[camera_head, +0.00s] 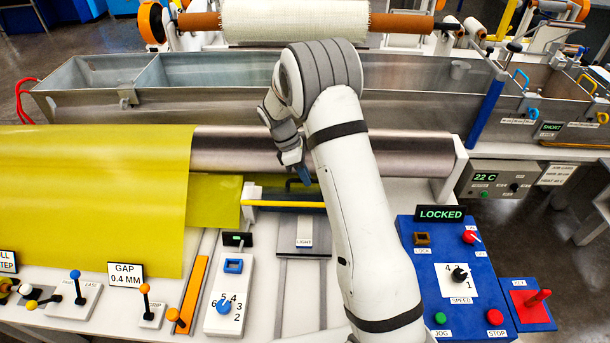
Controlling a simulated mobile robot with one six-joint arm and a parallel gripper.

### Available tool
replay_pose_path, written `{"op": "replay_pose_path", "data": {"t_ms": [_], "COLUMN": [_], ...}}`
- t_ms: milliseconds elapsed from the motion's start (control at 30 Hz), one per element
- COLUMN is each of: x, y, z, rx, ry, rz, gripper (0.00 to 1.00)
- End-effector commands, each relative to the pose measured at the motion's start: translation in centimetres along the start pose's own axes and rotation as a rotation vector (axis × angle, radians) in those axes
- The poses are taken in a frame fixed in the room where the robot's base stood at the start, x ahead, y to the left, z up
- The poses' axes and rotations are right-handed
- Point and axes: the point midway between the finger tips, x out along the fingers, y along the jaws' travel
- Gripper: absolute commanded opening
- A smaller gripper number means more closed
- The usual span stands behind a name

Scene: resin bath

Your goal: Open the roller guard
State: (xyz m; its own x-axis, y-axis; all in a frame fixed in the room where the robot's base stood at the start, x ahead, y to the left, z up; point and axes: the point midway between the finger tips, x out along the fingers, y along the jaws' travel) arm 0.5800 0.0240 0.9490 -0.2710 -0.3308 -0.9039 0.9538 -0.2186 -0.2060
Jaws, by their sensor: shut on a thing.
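A low bar with a yellow front edge (283,204) lies just in front of the long metal roller (400,152). It looks like the roller guard, with a pale end block at its left. A dark handle (292,183) stands just behind the yellow edge. The exact contact is too small to see. My arm hides the right part of the bar and some of the roller.
A yellow sheet (90,190) drapes over the roller's left part. A blue panel (465,285) carries knobs, buttons and a sign (440,214) reading LOCKED. Small levers (146,305) stand front left. A metal trough (200,90) runs behind the roller, with a blue post (487,110) at right.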

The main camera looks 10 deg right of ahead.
Motion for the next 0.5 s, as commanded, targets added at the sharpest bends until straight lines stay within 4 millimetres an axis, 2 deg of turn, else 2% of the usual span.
{"op": "replay_pose_path", "data": {"t_ms": [33,333,367,500], "x": [0.63,0.72,0.72,0.58], "y": [0.03,0.12,0.13,0.16], "z": [-0.25,0.03,0.05,0.16], "rx": [-0.003,0.002,0.002,0.004], "ry": [0.002,0.003,0.003,0.003], "rz": [-0.004,-0.005,-0.005,-0.004], "gripper": [0.00,0.00,0.14,0.25]}}
